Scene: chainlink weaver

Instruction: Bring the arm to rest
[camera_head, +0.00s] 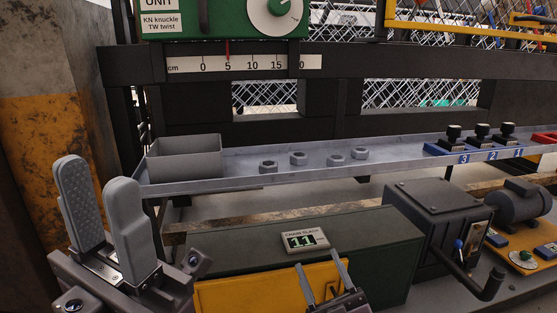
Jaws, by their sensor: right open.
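My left gripper (100,175) stands large at the lower left, its two grey fingers pointing up. Its fingers are apart with nothing between them, and it is in front of the left end of the metal shelf (225,180). My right gripper (320,272) is at the bottom centre, open and empty. Its thin fingers are in front of a yellow panel (235,293) on a dark green box, just below a small display (304,239) that reads 11. Most of both arms is outside the view.
The shelf carries a grey open bin (185,158), several loose nuts (298,158) and black-knobbed pieces on blue numbered bases (454,137). A dark box with a crank (440,210) and a motor (518,203) stand at the right. A concrete pillar (40,130) is at the far left.

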